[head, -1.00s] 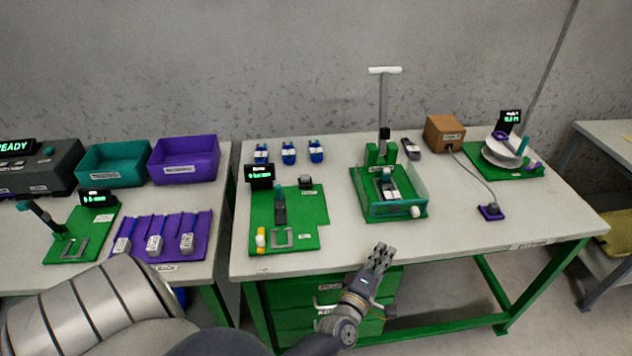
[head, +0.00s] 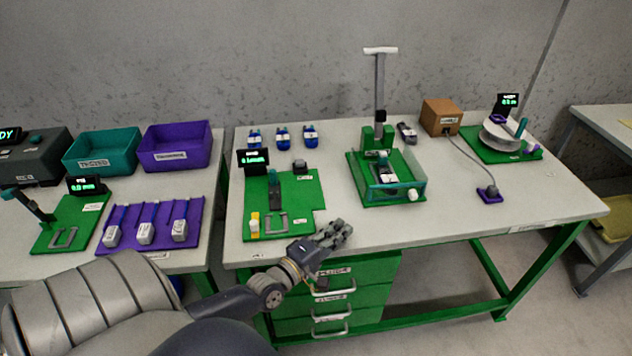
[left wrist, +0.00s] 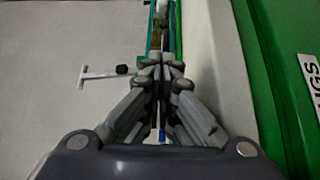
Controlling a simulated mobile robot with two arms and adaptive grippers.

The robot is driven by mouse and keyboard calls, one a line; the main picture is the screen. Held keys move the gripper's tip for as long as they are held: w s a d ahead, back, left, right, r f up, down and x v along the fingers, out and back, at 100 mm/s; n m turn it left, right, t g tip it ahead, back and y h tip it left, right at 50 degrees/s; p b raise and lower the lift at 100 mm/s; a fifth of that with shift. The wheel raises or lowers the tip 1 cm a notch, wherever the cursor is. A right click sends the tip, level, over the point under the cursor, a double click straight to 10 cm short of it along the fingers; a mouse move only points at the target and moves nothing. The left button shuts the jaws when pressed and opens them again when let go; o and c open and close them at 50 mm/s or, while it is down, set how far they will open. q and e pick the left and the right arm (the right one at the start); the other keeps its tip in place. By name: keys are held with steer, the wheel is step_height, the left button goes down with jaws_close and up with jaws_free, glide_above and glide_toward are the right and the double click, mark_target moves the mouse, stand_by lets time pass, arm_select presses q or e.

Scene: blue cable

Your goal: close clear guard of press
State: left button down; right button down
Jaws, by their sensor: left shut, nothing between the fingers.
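The press (head: 380,140) stands on a green base on the middle table, its tall lever upright with a white T-shaped handle (head: 380,50). Its clear guard (head: 408,168) shows as see-through panels with a teal front edge. A white knob (head: 413,195) sits at the guard's front right corner. I cannot tell exactly how far the guard stands open. My left gripper (head: 338,232) is shut and empty at the table's front edge, left of and nearer than the press, touching nothing I can make out. In the left wrist view its closed fingers (left wrist: 160,75) point toward a green-edged part. My right gripper is out of view.
A green fixture board (head: 300,200) lies left of the press. A brown box (head: 441,117) with a grey cable stands to its right, with a reel (head: 500,135) beyond. Green drawers (head: 335,295) are under the table. The table right of the press is mostly clear.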

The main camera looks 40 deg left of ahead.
arm_select(q)
steer(key=s, duration=0.1)
steer(key=s+a, duration=0.1)
steer(key=s, duration=0.1)
steer(key=s+a, duration=0.1)
steer(key=shift+s+a+f+b, duration=0.1)
steer(key=shift+s+b, duration=0.25)
steer(key=shift+s, duration=0.65)
